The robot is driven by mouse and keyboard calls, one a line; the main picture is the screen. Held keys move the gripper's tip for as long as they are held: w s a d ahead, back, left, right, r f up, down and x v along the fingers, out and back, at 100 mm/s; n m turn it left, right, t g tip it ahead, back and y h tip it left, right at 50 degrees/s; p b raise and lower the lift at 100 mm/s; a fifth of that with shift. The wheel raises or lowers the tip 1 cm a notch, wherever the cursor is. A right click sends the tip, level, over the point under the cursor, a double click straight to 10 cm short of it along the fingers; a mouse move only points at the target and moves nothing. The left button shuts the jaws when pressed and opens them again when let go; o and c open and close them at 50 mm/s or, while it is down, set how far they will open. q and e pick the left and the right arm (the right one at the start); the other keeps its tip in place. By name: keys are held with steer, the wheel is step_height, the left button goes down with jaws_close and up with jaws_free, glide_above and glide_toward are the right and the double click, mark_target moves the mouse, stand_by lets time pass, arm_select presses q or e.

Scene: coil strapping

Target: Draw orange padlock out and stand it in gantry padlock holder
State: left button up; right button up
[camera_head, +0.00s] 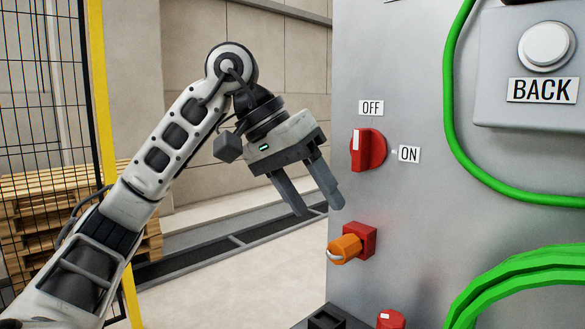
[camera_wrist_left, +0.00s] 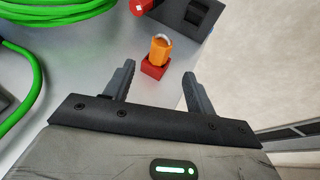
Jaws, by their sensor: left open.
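The orange padlock (camera_head: 345,249) sits in a red square mount (camera_head: 370,239) low on the left side of the grey cabinet face, its metal shackle pointing outward. My left gripper (camera_head: 318,207) is open and empty, above and left of the padlock, apart from it. In the left wrist view the padlock (camera_wrist_left: 160,50) shows beyond the gap between the two open fingers (camera_wrist_left: 157,80), with the red mount (camera_wrist_left: 154,67) under it. A black block (camera_head: 325,318) stands at the bottom edge; I cannot tell whether it is the padlock holder. My right gripper is not in view.
A red rotary switch (camera_head: 370,149) with OFF and ON labels sits above the padlock. Green cables (camera_head: 520,278) and a BACK button box (camera_head: 530,70) are at the right. A red part (camera_head: 390,319) is below. A yellow-framed fence (camera_head: 100,90) and pallets (camera_head: 35,215) stand left.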

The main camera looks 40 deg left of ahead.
mark_target(336, 241)
arm_select(q)
steer(key=x, duration=0.6)
steer(key=shift+f, duration=0.1)
steer(key=shift+x, duration=0.9)
steer(key=shift+w, duration=0.1)
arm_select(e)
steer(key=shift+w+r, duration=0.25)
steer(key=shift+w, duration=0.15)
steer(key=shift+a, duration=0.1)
arm_select(q)
steer(key=c, duration=0.9)
jaws_close()
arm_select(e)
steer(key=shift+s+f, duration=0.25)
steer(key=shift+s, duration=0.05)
arm_select(q)
steer(key=shift+s, duration=0.35)
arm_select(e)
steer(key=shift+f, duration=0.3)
arm_select(q)
steer(key=shift+s, duration=0.15)
